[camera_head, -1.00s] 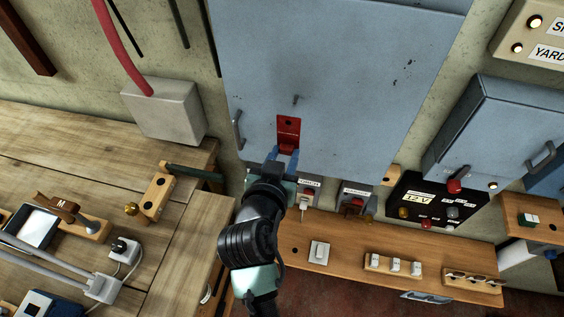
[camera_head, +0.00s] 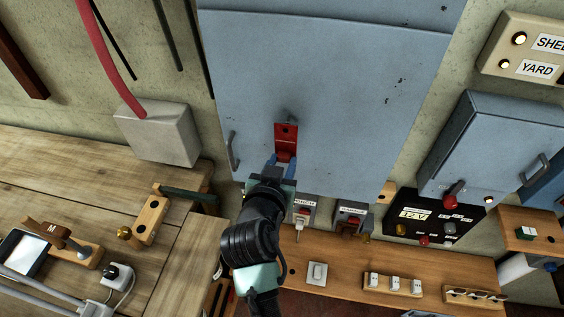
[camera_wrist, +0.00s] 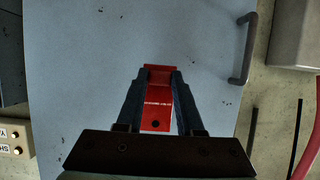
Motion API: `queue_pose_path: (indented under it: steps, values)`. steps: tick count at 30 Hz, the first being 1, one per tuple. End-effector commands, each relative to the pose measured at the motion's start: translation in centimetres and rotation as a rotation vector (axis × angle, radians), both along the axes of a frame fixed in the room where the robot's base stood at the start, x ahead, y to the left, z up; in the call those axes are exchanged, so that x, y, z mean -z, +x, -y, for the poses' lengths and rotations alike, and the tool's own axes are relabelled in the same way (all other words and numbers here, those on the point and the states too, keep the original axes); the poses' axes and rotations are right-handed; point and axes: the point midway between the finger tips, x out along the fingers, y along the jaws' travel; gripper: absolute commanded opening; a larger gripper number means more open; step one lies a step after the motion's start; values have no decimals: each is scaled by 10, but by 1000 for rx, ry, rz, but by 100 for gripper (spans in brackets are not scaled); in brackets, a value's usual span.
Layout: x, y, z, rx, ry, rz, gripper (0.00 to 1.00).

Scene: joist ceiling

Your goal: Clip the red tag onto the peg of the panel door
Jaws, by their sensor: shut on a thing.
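The red tag (camera_head: 286,139) is held between the fingers of my gripper (camera_head: 282,160), in front of the blue-grey panel door (camera_head: 330,80). The tag stands roughly upright, with its dark hole near its upper end. The small peg (camera_head: 291,118) shows just above the tag's top edge, apart from the hole in the picture. In the wrist view, the red tag (camera_wrist: 158,98) lies between both dark fingers of my gripper (camera_wrist: 160,74), with white lettering and the hole visible. I cannot make out the peg there. The gap between tag and door is hard to judge.
A door handle (camera_head: 232,152) is left of the tag. A grey box (camera_head: 158,133) with a red cable is on the wall at left. Switches and sockets sit below the door, above a wooden shelf (camera_head: 345,270). The door face around the tag is clear.

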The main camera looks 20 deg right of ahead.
Motion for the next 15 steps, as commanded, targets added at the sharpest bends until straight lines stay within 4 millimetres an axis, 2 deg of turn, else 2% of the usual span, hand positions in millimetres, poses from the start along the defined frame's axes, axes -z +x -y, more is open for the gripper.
queue_pose_path:
  steps: [15]
  values:
    - [0, 8, 6, 0, -1, 1, 0]
